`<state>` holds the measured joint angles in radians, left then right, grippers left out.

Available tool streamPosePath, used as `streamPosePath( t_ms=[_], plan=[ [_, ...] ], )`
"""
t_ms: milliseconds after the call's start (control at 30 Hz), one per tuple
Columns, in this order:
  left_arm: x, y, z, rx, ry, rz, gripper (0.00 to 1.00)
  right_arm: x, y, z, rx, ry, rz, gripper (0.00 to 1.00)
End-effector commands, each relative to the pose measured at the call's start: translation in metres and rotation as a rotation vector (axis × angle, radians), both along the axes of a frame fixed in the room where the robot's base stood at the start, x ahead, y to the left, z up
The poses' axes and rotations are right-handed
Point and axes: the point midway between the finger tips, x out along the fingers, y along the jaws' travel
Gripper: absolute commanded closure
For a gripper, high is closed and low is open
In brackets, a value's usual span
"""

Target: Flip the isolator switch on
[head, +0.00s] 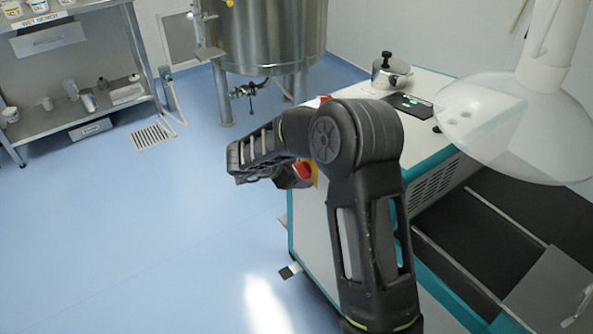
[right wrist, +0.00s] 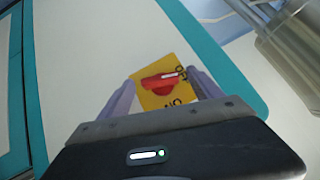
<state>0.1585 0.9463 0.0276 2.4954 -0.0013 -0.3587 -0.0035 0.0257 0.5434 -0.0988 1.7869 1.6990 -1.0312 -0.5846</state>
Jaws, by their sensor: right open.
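The isolator switch is a red rotary handle (right wrist: 158,86) on a yellow plate (right wrist: 152,102), mounted on the pale side panel of the machine. In the right wrist view, the handle lies nearly crosswise. Its white mark points right, towards lettering that looks like OFF; ON shows at the plate's lower edge. My right gripper (right wrist: 161,80) is open and empty, facing the panel, with one finger on either side of the handle in the picture. Contact cannot be told. In the head view, the red handle (head: 302,170) shows partly behind my right arm. My left gripper is out of view.
The machine cabinet (head: 309,232) has teal edges and a dark conveyor at right. A lidded steel pot (head: 390,72) stands on top. A steel tank (head: 268,35) stands behind, and a bench (head: 28,127) at far left. Blue floor (head: 150,240) left of the cabinet is clear.

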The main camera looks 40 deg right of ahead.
Motion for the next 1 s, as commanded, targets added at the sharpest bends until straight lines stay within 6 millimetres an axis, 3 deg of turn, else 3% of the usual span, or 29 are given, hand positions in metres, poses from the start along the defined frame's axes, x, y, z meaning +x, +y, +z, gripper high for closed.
streamPosePath(
  t_ms=[767, 1000],
  plan=[
    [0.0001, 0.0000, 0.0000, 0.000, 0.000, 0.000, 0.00, -0.0002, 0.0003, 0.0002, 0.000, 0.000, 0.000, 0.87],
    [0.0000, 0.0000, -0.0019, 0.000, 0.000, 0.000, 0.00, -0.0003, 0.0003, -0.0006, 0.000, -0.010, 0.000, 0.88]
  ],
)
